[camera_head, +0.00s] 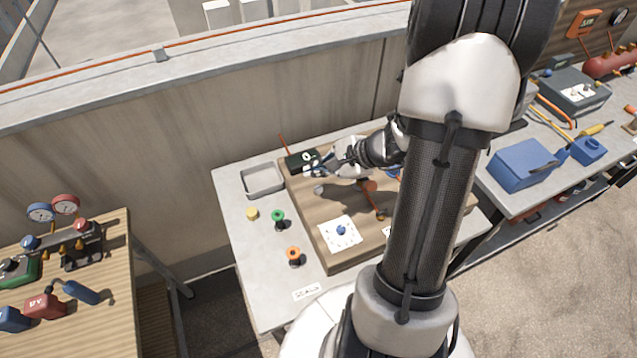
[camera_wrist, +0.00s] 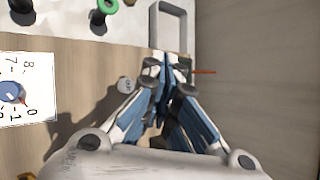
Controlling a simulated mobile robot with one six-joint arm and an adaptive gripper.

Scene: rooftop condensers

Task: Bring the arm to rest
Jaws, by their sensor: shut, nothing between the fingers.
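My arm rises in front of the camera in the head view and reaches over a wooden board (camera_head: 335,251) on a grey table. My gripper (camera_head: 318,171) is above the far left part of the board, close to a small dark box (camera_head: 300,160) with a round dial and a red rod. In the wrist view my gripper (camera_wrist: 168,75) points toward a grey tray (camera_wrist: 188,28), its fingers drawn together and empty. The fingers hide part of what lies below them. I cannot tell whether they touch the dark box.
A grey tray (camera_head: 264,181), a yellow cap (camera_head: 251,214), a green ring (camera_head: 278,217) and an orange ring (camera_head: 293,253) stand left of the board. A white dial card (camera_head: 340,235) lies on it. Gauges (camera_head: 66,205) stand on the left bench. A blue box (camera_head: 520,165) is at right.

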